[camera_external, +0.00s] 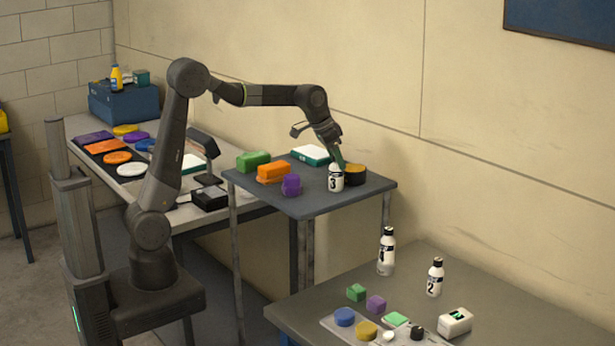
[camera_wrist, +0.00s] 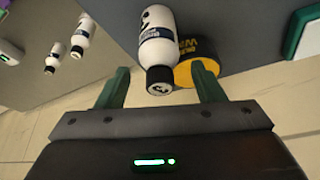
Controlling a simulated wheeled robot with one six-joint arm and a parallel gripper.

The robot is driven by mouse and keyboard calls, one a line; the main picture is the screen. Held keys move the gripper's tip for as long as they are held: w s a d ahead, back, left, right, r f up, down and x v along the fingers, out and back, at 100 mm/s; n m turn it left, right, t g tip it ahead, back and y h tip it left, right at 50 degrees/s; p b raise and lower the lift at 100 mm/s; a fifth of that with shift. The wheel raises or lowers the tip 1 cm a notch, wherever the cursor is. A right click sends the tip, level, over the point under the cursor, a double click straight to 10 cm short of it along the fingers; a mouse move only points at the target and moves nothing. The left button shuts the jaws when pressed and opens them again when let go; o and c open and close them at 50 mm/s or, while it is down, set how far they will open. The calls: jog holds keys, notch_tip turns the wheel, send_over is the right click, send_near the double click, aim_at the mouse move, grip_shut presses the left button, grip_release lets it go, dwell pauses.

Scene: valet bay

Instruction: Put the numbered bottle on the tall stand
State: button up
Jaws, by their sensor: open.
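A white bottle with a black 3 (camera_external: 336,179) stands upright on the tall grey stand (camera_external: 322,204), near its back right. My gripper (camera_external: 338,160) is just above it, pointing down, with green fingers. In the wrist view the fingers (camera_wrist: 161,84) are apart, and the bottle's dark cap (camera_wrist: 159,82) shows between them. I cannot tell whether either finger touches it. Two more numbered white bottles stand on the lower front table: one marked 2 (camera_external: 435,278) and one whose number is unclear (camera_external: 386,252).
A black and yellow roll (camera_external: 355,175) is right beside bottle 3. Green (camera_external: 253,160), orange (camera_external: 273,172) and purple (camera_external: 291,185) items and a white-green box (camera_external: 311,154) share the stand. The stand's front right is clear. A wall runs close behind.

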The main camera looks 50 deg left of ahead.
jog(key=v, duration=1.1)
jog(key=shift+b, duration=0.45)
jog(key=shift+s+r, duration=0.1)
jog(key=shift+s, duration=0.05)
